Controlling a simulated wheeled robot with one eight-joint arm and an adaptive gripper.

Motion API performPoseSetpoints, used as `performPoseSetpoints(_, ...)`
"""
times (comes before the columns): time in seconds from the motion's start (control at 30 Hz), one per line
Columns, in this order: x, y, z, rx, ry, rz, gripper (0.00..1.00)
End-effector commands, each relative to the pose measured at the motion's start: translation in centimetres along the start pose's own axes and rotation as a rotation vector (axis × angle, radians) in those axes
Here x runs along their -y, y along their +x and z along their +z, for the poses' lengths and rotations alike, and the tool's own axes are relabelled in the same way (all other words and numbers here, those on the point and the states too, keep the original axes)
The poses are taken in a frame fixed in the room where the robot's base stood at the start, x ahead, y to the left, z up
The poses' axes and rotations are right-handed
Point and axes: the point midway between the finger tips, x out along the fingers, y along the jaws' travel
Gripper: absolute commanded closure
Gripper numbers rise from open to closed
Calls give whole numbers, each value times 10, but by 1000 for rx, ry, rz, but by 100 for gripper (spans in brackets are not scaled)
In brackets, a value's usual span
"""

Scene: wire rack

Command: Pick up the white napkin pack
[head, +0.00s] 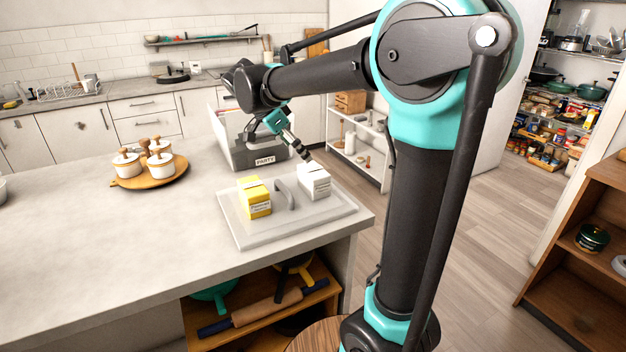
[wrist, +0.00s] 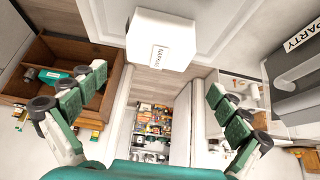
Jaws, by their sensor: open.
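The white napkin pack (head: 314,181) is a small white box with a printed label. It stands on the right part of a pale grey lid-like board (head: 240,232) on the counter. In the wrist view the pack (wrist: 160,42) is at the upper centre, with its label facing the camera. My gripper (head: 303,153) is just above and to the left of the pack in the head view. In the wrist view its two fingers (wrist: 157,84) are spread wide, with nothing between them. The pack shows beyond the fingertips, and I see no contact.
A yellow pack (head: 254,197) stands on the same board, left of its raised grey handle (head: 285,194). A grey bin marked PARTY (head: 262,158) is behind. Lidded white pots on a wooden tray (head: 163,180) are further left. The counter's front left is clear.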

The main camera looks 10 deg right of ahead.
Motion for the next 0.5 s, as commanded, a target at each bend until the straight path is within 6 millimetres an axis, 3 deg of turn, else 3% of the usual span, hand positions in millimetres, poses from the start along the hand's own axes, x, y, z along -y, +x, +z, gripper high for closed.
performPoseSetpoints(0.3,0,61,0,0,2,1,0)
performPoseSetpoints(0.5,0,79,0,0,0,0,0)
